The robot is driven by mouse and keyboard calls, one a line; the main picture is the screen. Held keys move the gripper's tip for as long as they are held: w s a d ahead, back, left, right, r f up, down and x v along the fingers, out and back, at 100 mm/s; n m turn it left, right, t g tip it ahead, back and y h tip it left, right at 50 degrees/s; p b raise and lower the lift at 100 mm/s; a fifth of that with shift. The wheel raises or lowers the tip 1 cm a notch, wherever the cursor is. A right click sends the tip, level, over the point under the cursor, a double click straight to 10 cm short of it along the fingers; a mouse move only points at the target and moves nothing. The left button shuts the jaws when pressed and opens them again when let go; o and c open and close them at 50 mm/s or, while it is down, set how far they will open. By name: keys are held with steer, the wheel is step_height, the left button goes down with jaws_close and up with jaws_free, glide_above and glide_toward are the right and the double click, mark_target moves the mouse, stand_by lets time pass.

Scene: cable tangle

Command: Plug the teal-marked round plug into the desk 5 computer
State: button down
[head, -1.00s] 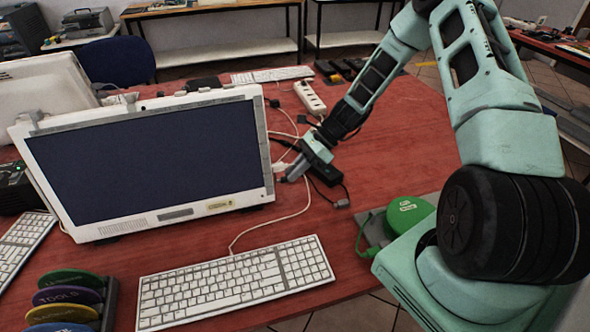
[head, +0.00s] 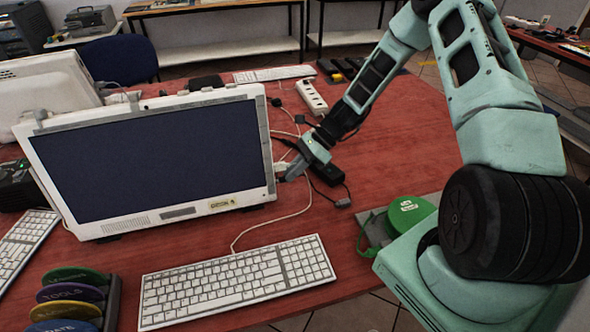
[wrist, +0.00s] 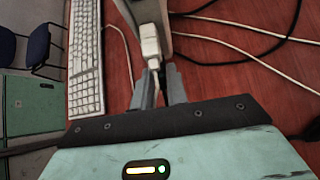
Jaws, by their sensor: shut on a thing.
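The white computer (head: 150,165) stands at the left of the head view, with a small label on its lower frame that I cannot read. My gripper (head: 290,174) is low beside its right edge. In the wrist view my gripper (wrist: 160,88) is shut on a pale plug (wrist: 151,45), whose far end is at a grey-white edge. I cannot tell whether the plug is seated there or only close to it. No teal mark shows on the plug, and the fingers hide part of it.
A keyboard (head: 238,283) lies in front of the computer. A green round case (head: 407,217) is at the right.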

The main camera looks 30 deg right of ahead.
steer(key=shift+w+a, duration=0.15)
steer(key=shift+a, duration=0.45)
steer(key=c, duration=1.3)
jaws_free()
steer(key=b+v, duration=0.1)
steer(key=v, duration=1.6)
steer(key=shift+d+r, duration=0.15)
